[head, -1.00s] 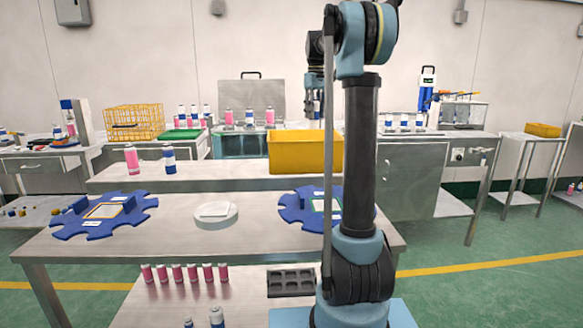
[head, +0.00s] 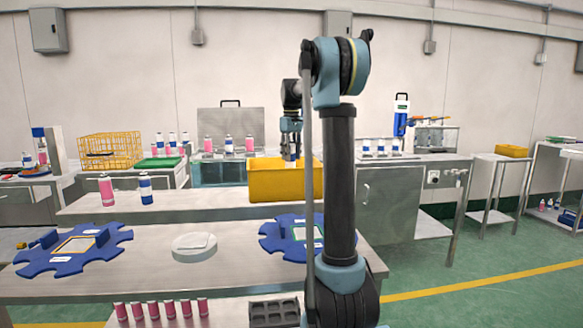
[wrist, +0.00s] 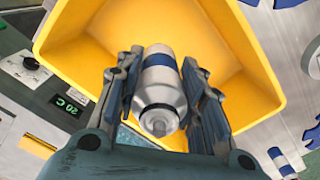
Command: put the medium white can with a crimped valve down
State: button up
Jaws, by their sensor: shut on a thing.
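The medium white can (wrist: 161,88) has a blue band and a metal valve end that faces the wrist camera. My gripper (wrist: 164,85) is shut on it, with one finger along each side. In the wrist view the can is over the inside of the yellow bin (wrist: 250,50). In the head view my gripper (head: 291,152) points down at the bin (head: 262,186), and the can's lower part is hard to make out there. I cannot tell whether the can touches the bin floor.
Behind the bin is a water bath (head: 222,172) with several cans near it. A pink can (head: 106,190) and a blue-and-white can (head: 146,188) stand left of the bin on the raised shelf (head: 200,203). Blue fixtures (head: 75,250) lie on the front table.

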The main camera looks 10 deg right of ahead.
aim_at(291, 164)
jog(key=shift+f, duration=2)
jog(key=shift+f, duration=0.6)
jog(key=o, duration=1)
notch_tip(291, 164, up, 13)
jog(key=shift+r, duration=0.1)
